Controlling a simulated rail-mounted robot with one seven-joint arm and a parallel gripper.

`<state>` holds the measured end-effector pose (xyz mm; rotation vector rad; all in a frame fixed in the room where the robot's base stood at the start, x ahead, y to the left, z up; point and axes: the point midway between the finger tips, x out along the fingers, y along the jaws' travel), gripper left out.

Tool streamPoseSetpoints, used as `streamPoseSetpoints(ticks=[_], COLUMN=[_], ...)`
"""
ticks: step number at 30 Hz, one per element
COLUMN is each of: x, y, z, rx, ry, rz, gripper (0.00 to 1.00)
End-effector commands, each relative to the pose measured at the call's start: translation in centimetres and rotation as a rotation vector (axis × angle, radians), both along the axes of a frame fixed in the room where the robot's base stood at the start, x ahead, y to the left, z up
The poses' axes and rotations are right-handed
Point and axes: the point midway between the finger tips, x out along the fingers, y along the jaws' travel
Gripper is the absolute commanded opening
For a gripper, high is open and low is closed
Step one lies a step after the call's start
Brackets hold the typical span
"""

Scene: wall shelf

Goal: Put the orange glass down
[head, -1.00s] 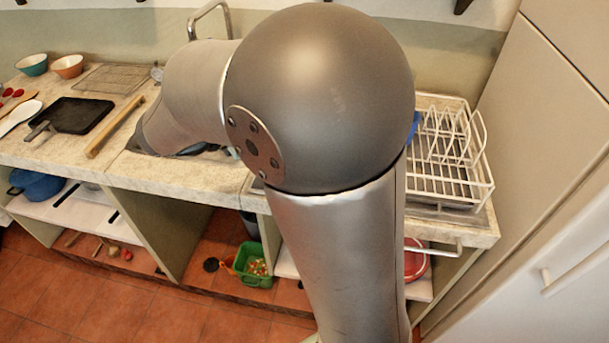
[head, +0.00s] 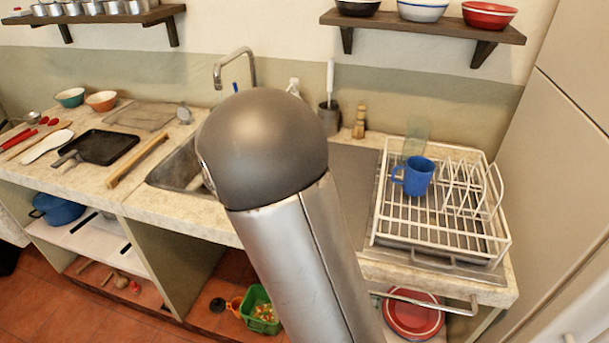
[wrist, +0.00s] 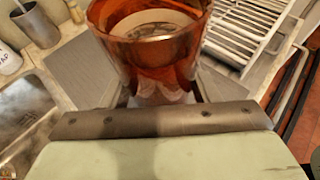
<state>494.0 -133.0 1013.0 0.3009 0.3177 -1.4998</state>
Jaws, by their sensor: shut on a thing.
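The orange glass (wrist: 150,60) is see-through and fills the upper middle of the wrist view, its open rim facing the camera. My gripper (wrist: 155,92) is shut on it, with a finger on each side of its lower part. In the head view my arm hides both the glass and the gripper.
A white dish rack (head: 442,240) on the right holds a blue mug (head: 414,177) and a clear greenish glass (head: 417,135). The sink (head: 180,168) is left of my arm. A grey drainboard (head: 352,185) shows bare beside the rack. A wall shelf (head: 420,28) holds bowls.

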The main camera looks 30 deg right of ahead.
Motion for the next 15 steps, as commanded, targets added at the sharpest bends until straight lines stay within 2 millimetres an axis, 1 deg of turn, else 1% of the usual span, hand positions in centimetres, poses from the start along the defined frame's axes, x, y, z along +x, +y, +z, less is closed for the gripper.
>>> streamPoseSetpoints(ticks=[1,4,11,13,15], x=[0.5,1.2,1.7,2.0,2.0], y=[-0.4,-0.8,-1.3,-1.5,-1.4], z=[-0.6,-1.6,-2.5,-2.9,-3.9], rx=[-0.003,-0.002,-0.001,-0.001,-0.002], ry=[0.002,-0.001,-0.001,-0.001,0.001], rz=[-0.002,0.000,0.000,0.000,-0.001], gripper=[0.26,0.26,0.26,0.26,0.26])
